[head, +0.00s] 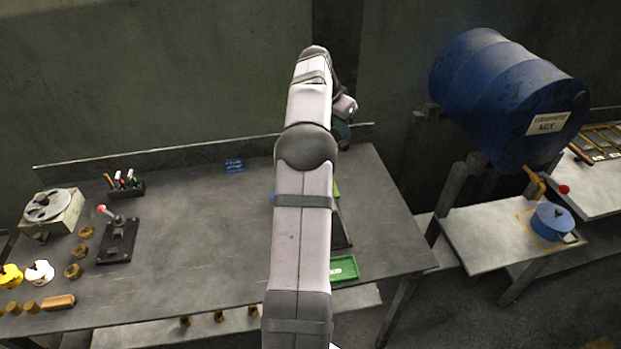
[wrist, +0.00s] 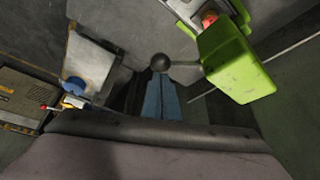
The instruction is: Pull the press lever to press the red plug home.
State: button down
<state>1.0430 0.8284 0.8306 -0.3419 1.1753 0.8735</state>
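The green press (wrist: 236,62) stands at the upper right of the wrist view. In the head view my arm hides most of it; a green sliver (head: 336,190) shows at the arm's right edge. Its lever ends in a dark ball knob (wrist: 160,62), with the rod running right to the press. The red plug (wrist: 209,19) is at the top, beside the green body, partly cut off; I cannot tell how deep it sits. My gripper (wrist: 162,80) has its blue fingers close together, tips right by the knob. No grip on the knob shows. The head view shows the gripper (head: 343,132) only partly.
A green tray (head: 344,268) lies near the bench's right edge. A lever on a black base (head: 118,242), a pen holder (head: 126,189) and several brass nuts stand at the left. The bench's middle left is clear.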

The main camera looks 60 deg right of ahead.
aim_at(346, 146)
jog(key=shift+s+a+f+b, duration=0.2)
jog(key=shift+a+f+b, duration=0.05)
jog(key=shift+f+b, duration=0.45)
jog(key=shift+s+b, duration=0.1)
jog(key=shift+b, duration=0.2)
jog(key=shift+s+a+f+b, duration=0.2)
jog(key=shift+f+b, duration=0.2)
jog(key=shift+b, duration=0.2)
jog(key=shift+s+a+f+b, duration=0.15)
jog(key=shift+f+b, duration=0.2)
jog(key=shift+b, duration=0.25)
jog(key=shift+s+a+f+b, duration=0.15)
jog(key=shift+f+b, duration=0.35)
jog(key=shift+b, duration=0.15)
jog(key=shift+s+a+f+b, duration=0.1)
jog(key=shift+a+f+b, duration=0.05)
jog(key=shift+f+b, duration=0.4)
